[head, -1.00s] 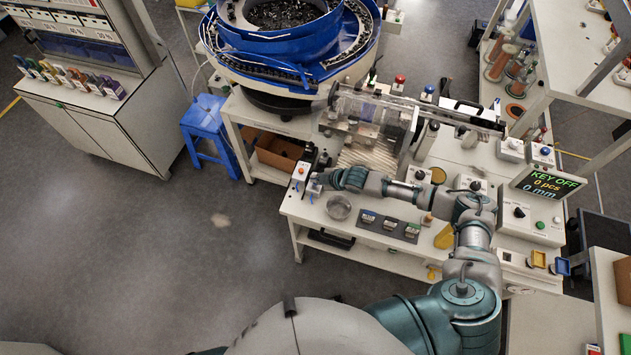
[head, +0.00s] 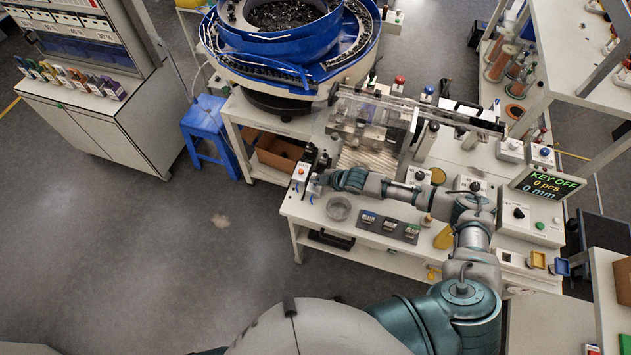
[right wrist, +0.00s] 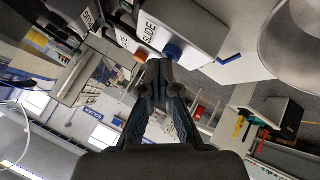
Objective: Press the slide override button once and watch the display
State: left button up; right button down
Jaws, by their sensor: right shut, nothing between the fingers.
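A small pale box labelled SLIDE (right wrist: 185,22) fills the top of the right wrist view, with a blue button (right wrist: 172,50) and an orange button (right wrist: 140,56) near its lower edge. The box also shows in the head view (head: 298,182), at the table's left edge. My right gripper (head: 317,183) is shut and empty beside it; in the right wrist view its fingertips (right wrist: 160,70) are just below the blue button. I cannot tell whether they touch. The display (head: 549,183) reads "KEY OFF", "0 pcs", "0 mm". My left gripper is not in view.
A round metal dish (head: 339,208) stands just in front of my right gripper. A dark mat (head: 388,226) with several small parts lies to its right. A clear-covered slide unit (head: 372,118) is behind my forearm. A blue bowl feeder (head: 285,50) stands at the back left.

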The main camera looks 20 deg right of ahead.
jog(key=shift+r+p, duration=0.6)
jog(key=shift+r, duration=0.1)
